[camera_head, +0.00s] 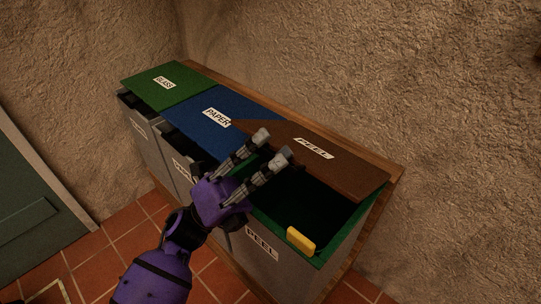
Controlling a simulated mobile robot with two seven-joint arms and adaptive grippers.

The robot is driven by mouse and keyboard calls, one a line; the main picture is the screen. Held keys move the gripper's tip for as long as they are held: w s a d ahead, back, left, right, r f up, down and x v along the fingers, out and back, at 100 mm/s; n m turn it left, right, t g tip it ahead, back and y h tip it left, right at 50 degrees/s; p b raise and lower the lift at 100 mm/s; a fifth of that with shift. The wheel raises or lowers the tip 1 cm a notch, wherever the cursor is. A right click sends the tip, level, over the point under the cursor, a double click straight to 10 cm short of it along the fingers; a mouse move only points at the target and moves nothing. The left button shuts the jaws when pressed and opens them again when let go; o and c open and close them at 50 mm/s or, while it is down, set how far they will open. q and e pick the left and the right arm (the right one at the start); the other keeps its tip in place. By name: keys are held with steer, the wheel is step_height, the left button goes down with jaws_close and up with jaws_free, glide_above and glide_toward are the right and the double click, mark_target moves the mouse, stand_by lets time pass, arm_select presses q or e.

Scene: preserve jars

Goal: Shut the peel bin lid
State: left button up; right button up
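The peel bin (262,245) is the rightmost of a row of bins, with a grey front marked PEEL and a green rim. Its brown lid (345,171), also marked PEEL, stands open toward the wall, and the dark inside of the bin shows. My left gripper (273,148) is purple with grey fingers. Its fingers are apart with nothing between them. They reach over the bin opening, near the left part of the lid; whether they touch it I cannot tell. My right gripper is not in view.
A yellow block-like piece (300,240) sits at the front rim of the peel bin. The blue paper lid (219,113) and green glass lid (164,84) lie to the left. A rough wall stands behind the bins.

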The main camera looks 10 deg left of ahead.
arm_select(q)
steer(key=v, duration=1.2)
steer(key=shift+s, duration=0.1)
